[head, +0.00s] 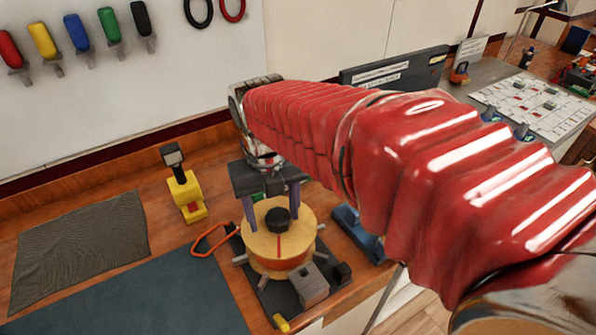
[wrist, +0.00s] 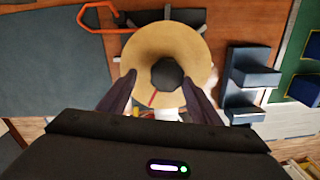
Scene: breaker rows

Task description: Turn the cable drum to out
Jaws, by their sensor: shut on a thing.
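The cable drum (head: 258,240) is a round, pale wooden drum with a black centre knob (head: 278,219) and a red line on its top. Short grey pegs stick out around its lower side, and it stands on a dark base. In the wrist view the drum (wrist: 150,45) shows from above, with the red line pointing from the knob towards my gripper. In the head view my gripper (head: 273,217) reaches down from above. No "out" mark is readable.
A grey block (head: 310,287) stands at the drum's front right. A blue bracket (head: 358,233) is close on the right. Flat mats (head: 150,295) cover the bench at left.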

